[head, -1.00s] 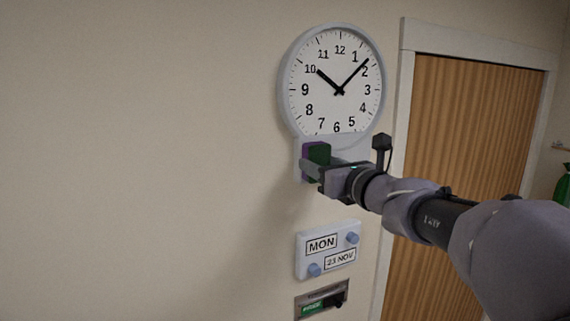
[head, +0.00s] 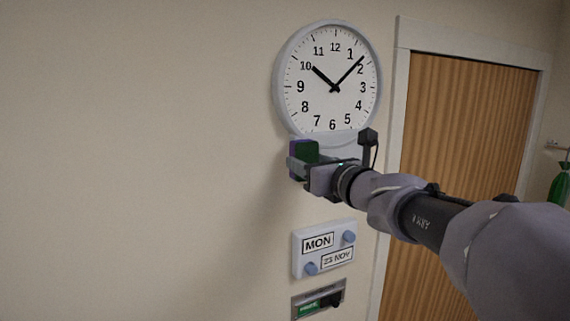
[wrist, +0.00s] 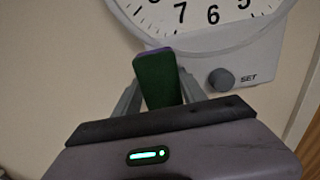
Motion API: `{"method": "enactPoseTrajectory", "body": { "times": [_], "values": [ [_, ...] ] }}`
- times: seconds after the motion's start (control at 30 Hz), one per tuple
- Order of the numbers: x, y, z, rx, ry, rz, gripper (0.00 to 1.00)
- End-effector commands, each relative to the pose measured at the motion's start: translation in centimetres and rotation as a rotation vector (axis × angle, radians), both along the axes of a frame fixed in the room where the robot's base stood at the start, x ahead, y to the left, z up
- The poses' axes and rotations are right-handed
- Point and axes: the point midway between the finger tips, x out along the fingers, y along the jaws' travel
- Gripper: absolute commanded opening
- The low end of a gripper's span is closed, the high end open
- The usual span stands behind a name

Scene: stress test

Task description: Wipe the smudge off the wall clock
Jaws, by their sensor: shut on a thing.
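The wall clock (head: 331,100) is round and white with a grey rim, and its hands show about ten past ten. Its lower face (wrist: 206,30) shows in the wrist view, with a panel below it that carries a grey knob (wrist: 221,80) marked SET. I can make out no smudge on the visible face. My gripper (head: 299,163) is just below the clock, at the lower left of that panel. It is shut on a dark green block with a purple layer (wrist: 157,80), an eraser or sponge by its look. I cannot tell whether the block touches the panel.
A calendar panel (head: 324,229) reading MON and 23 NOV, with two blue knobs, is on the wall below my gripper. A slider plate (head: 318,300) is under it. A wooden door (head: 465,130) with a pale frame is to the right. The wall to the left is bare.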

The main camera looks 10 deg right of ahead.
Motion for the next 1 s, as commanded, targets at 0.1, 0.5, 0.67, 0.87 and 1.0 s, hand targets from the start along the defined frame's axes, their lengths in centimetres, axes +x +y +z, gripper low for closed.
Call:
{"method": "enactPoseTrajectory", "body": {
  "times": [0.1,0.5,0.67,0.87,1.0],
  "values": [
    [-0.8,-0.3,0.1,0.001,-0.002,-0.001,0.16],
    [-5.5,-1.9,0.0,-0.001,-0.001,-0.002,0.16],
    [-5.7,-1.9,0.0,0.0,0.0,0.0,0.16],
    [-6.0,-2.0,0.0,0.0,-0.001,0.0,0.16],
    [-7.3,-2.5,0.0,-0.001,-0.001,-0.003,0.16]
  ]
}}
